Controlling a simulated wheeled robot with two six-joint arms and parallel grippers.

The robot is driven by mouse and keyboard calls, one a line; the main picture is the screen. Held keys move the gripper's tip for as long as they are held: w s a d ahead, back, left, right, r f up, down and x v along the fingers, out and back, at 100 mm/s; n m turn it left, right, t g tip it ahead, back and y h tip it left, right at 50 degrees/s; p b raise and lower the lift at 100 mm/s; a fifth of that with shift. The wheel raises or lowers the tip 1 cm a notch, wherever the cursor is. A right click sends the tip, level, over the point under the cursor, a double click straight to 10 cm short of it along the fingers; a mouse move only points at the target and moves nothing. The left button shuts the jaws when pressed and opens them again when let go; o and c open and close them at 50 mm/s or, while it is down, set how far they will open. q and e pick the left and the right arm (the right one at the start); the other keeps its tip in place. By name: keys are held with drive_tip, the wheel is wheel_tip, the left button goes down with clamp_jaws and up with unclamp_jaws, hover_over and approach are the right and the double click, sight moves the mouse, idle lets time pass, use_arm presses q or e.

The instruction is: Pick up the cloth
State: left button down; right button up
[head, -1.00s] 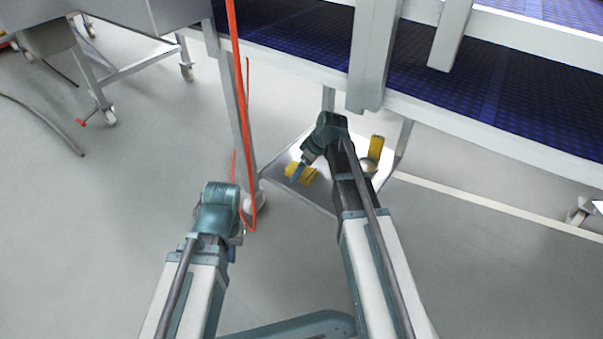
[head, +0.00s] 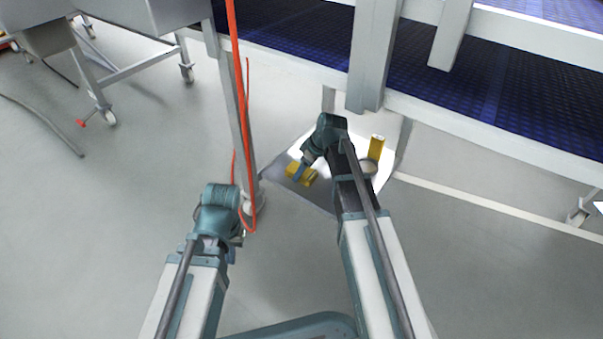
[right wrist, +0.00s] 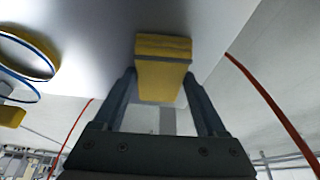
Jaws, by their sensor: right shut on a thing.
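The cloth (head: 309,177) is a yellow folded block at the low metal shelf under the conveyor frame. My right gripper (right wrist: 160,88) is shut on it; the right wrist view shows the cloth (right wrist: 162,47) between the two fingers. Whether the cloth still touches the shelf is hard to tell. In the head view, the right wrist and fingers hide part of it. My left gripper (head: 232,256) hangs low at the left, mostly hidden by its own wrist, away from the cloth. Its jaws do not show clearly.
A yellow upright item (head: 376,147) and a round container (head: 369,166) stand on the shelf (head: 328,198) right of my gripper. An orange hose (head: 241,100) hangs beside a frame leg to the left. Open grey floor lies at the left.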

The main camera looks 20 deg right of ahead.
drive_tip(key=shift+r, duration=0.15)
wheel_tip(320, 180, up, 10)
drive_tip(key=p, duration=1)
drive_tip(key=shift+r, duration=0.15)
